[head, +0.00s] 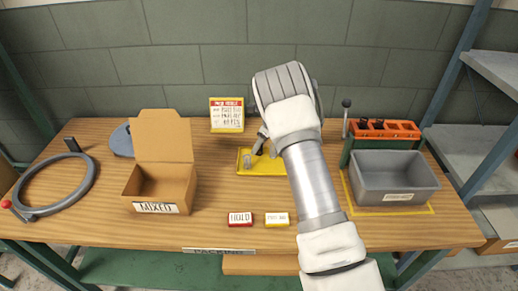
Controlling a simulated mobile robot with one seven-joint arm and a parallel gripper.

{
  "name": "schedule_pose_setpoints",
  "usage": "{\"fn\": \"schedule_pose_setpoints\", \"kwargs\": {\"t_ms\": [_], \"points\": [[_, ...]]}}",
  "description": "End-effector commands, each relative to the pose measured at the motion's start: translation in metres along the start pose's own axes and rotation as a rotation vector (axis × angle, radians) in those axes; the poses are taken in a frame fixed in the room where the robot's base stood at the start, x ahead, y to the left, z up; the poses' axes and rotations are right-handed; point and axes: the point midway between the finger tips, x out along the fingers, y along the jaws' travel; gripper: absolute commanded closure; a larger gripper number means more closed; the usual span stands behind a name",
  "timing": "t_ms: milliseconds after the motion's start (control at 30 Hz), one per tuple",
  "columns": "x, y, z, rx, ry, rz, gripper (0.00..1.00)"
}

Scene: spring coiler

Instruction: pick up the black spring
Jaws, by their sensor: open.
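I cannot make out a black spring for certain. A yellow tray (243,170) lies mid-table with a small grey coil-like piece (248,160) on it. My gripper (266,145) shows only in part below my white wrist, over the tray's right side. It is open, and I see nothing held in it. My arm hides the table to the right of the tray. An orange rack (398,131) at the right holds small dark pieces (377,124), too small to identify.
A grey bin (395,180) stands at the right. An open cardboard box marked MIXED (157,190) stands at the left, near a large grey ring (88,185). Red (240,218) and yellow (277,219) labels lie near the front edge. A sign (227,115) stands behind.

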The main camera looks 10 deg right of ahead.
Motion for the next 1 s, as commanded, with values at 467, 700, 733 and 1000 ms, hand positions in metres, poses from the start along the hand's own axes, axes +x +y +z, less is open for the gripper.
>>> {"fn": "schedule_pose_setpoints", "kwargs": {"t_ms": [467,700,733,1000], "points": [[0.000,0.000,0.000,0.000,0.000,0.000,1.00],[0.000,0.000,0.000,0.000,0.000,0.000,1.00],[0.000,0.000,0.000,0.000,0.000,0.000,1.00],[-0.012,0.000,0.005,-0.002,-0.001,0.000,1.00]]}}
